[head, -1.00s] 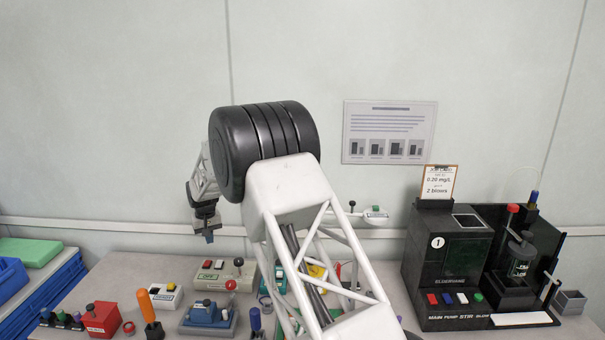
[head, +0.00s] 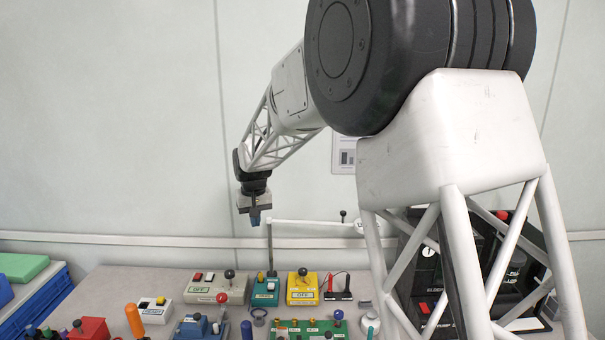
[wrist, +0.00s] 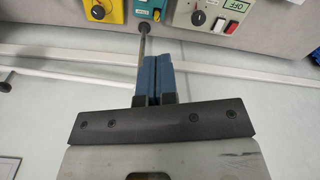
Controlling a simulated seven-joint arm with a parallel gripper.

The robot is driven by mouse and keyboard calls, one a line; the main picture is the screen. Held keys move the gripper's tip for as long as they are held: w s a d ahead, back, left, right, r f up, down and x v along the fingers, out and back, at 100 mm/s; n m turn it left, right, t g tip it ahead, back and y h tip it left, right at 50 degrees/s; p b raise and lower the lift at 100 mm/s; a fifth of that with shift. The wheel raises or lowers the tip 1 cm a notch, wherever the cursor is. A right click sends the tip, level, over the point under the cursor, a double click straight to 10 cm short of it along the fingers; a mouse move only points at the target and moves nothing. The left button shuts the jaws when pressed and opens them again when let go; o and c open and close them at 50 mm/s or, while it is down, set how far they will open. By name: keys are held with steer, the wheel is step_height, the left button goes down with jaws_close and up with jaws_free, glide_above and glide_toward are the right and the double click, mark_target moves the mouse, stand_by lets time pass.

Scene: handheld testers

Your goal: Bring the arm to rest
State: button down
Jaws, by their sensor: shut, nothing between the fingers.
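My gripper (head: 255,220) hangs from my raised arm in the head view, pointing down above the back of the bench. Its blue fingers are together and empty. In the wrist view my gripper (wrist: 157,62) shows both blue fingers side by side, with nothing held between them. A thin upright rod (head: 270,250) stands very close to the gripper in the head view. In the wrist view the rod (wrist: 143,45) runs beside the fingers; I cannot tell whether they touch.
The bench (head: 115,285) carries a beige switch box (head: 215,287), a teal box (head: 265,291), a yellow box (head: 302,288) and a green board (head: 310,328). A white horizontal bar (head: 312,222) extends right from the rod. My arm partly hides a black instrument (head: 425,275) at right.

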steer(key=s+d+r+m+t, duration=0.1)
steer(key=s+d+r, duration=0.4)
steer(key=s+d, duration=0.55)
steer(key=s+d+r+m, duration=0.1)
steer(key=s+d+r, duration=0.3)
steer(key=s+d, duration=0.65)
steer(key=s+d+f, duration=0.1)
steer(key=s+d, duration=0.2)
steer(key=s, duration=0.6)
steer(key=s+d+f+m, duration=0.1)
steer(key=s+d, duration=0.3)
steer(key=s, duration=0.5)
steer(key=s+d+f+m, duration=0.1)
steer(key=s+d, duration=0.3)
steer(key=s, duration=0.5)
steer(key=shift+s+d+f+t, duration=0.25)
steer(key=shift+s+f+t, duration=0.15)
steer(key=shift+f, duration=0.45)
steer(key=shift+w, duration=0.1)
